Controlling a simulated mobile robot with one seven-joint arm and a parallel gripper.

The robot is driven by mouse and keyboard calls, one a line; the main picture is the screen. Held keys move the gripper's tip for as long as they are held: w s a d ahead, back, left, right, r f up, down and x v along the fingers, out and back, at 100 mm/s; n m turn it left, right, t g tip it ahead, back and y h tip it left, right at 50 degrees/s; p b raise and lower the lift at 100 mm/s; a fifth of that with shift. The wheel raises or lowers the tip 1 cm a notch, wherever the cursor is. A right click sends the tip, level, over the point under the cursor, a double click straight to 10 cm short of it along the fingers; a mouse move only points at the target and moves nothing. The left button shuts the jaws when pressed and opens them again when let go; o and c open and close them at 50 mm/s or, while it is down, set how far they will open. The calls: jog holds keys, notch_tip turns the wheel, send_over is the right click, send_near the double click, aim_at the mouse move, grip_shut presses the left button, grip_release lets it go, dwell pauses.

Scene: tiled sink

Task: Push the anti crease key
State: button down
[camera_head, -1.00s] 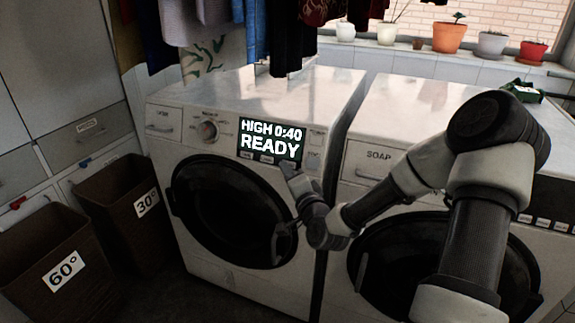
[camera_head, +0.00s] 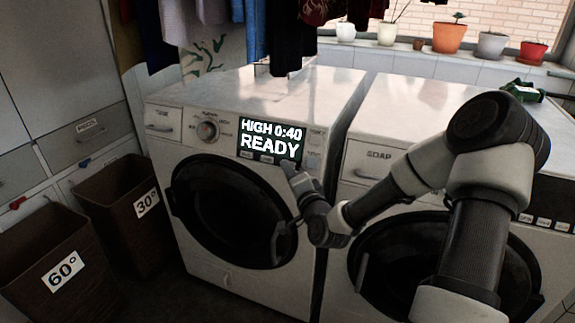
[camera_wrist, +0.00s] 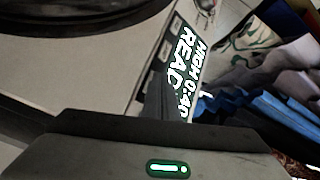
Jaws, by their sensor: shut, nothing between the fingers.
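The left machine (camera_head: 230,255) has a lit display (camera_head: 270,139) reading "HIGH 0:40 READY". A row of small keys (camera_head: 266,159) runs under the display; their labels are too small to read, so I cannot tell which is anti crease. My gripper (camera_head: 289,168) is shut and empty, its tip at the right end of that row. In the wrist view, my shut fingers (camera_wrist: 155,98) reach the lower edge of the display (camera_wrist: 190,65), beside the keys (camera_wrist: 164,50). They cover part of the row, and I cannot tell whether they touch a key.
The round dark door (camera_head: 230,212) lies below the keys, and a dial (camera_head: 207,131) is at the left. A second machine (camera_head: 362,162) stands at the right behind my arm. Clothes (camera_head: 205,30) hang above. Baskets (camera_head: 95,275) stand at the lower left.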

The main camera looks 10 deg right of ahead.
dwell(0.4)
jog(key=shift+s+a+r, duration=0.15)
jog(key=shift+s+a, duration=0.1)
jog(key=shift+s, duration=0.1)
jog(key=s+a+r+p, duration=0.1)
jog(key=s+a+r, duration=0.1)
jog(key=s+a, duration=0.1)
jog(key=shift+s+a, duration=0.2)
jog(key=shift+s, duration=0.6)
